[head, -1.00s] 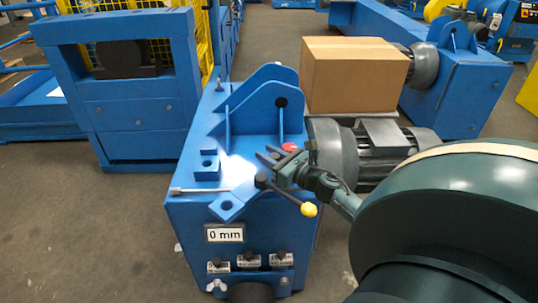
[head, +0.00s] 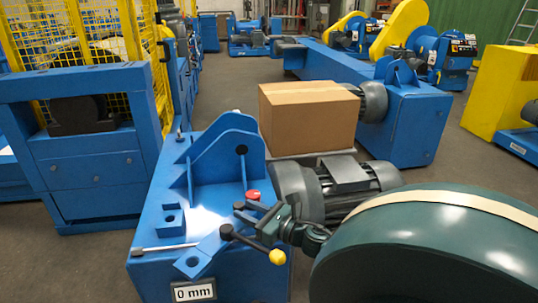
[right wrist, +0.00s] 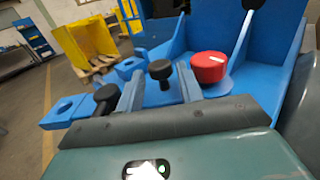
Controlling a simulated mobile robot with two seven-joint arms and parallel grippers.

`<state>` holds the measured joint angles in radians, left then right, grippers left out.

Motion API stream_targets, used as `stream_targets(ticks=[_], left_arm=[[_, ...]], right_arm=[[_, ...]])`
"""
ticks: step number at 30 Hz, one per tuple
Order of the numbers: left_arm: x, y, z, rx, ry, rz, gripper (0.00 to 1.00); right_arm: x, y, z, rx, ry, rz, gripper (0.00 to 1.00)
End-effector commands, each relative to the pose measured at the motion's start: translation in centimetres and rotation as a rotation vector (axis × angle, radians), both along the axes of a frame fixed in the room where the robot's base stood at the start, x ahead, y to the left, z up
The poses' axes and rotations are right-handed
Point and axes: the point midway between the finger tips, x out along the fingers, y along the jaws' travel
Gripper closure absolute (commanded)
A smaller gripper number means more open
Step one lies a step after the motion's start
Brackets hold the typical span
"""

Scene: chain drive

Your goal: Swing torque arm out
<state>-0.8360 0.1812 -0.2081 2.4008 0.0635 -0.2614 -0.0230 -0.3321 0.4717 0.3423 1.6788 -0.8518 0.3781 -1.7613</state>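A blue flat arm with a hole in its end (head: 193,262), seemingly the torque arm, sticks out over the front of the blue machine body (head: 155,222). In the right wrist view its holed end (right wrist: 66,108) is at the left. A lever with a black hub and a yellow knob (head: 276,256) lies beside it. My right gripper (head: 243,211) is above the machine, beside the red knob (head: 253,195). In the right wrist view its two fingers (right wrist: 160,88) are apart, with a black knob (right wrist: 160,70) showing between them; contact cannot be told. My left gripper is out of view.
A grey motor (head: 345,185) and a cardboard box (head: 310,115) are right of the machine. An upright blue bracket (head: 225,150) rises behind the gripper. A metal rod (head: 165,248) lies on the left. A blue frame with yellow mesh (head: 95,160) stands at left.

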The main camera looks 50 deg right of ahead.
Motion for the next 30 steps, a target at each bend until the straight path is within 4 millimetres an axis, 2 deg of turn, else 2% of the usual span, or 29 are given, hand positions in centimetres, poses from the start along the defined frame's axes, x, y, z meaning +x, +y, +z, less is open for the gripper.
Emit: stream_targets(ticks=[1,6,12,17,30], left_arm=[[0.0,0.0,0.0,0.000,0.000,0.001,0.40],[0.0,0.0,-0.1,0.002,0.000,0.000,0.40],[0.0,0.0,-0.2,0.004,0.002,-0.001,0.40],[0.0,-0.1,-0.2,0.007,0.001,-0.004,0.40],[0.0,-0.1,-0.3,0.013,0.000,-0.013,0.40]], right_arm=[[-1.4,-0.1,-0.2,0.002,0.003,0.000,0.63],[-4.9,-0.5,-0.1,0.002,0.002,0.000,0.63],[-7.3,-0.9,0.0,0.001,-0.001,0.000,0.63],[-7.9,-0.9,0.1,0.000,-0.002,0.002,0.63],[-7.8,-0.9,0.0,0.000,-0.001,0.002,0.63]])
